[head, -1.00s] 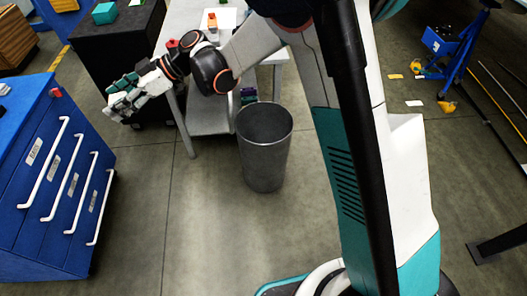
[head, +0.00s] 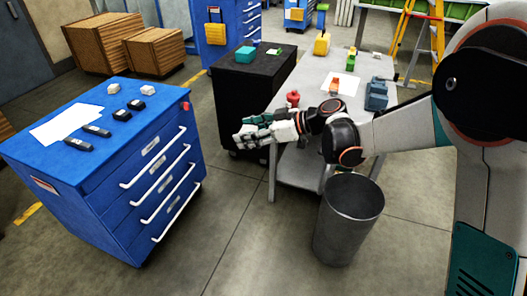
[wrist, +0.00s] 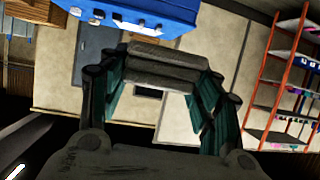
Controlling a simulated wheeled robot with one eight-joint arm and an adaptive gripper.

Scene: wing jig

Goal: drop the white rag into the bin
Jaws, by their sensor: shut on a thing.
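The bin (head: 345,235) is a grey, round, open-topped can on the floor in front of the grey table. My gripper (head: 243,138) is up in the air to the left of the bin and above its rim height in the head view, not over its opening. In the wrist view, the teal fingers of my gripper (wrist: 160,67) close together at grey pads. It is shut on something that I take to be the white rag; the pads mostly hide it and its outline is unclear. I cannot see into the bottom of the bin.
A blue drawer cabinet (head: 150,185) stands at the left with a white sheet (head: 66,124) and small dark items on top. A black cabinet (head: 232,88) and a grey table (head: 310,85) stand behind my gripper. Open floor lies between the blue cabinet and the bin.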

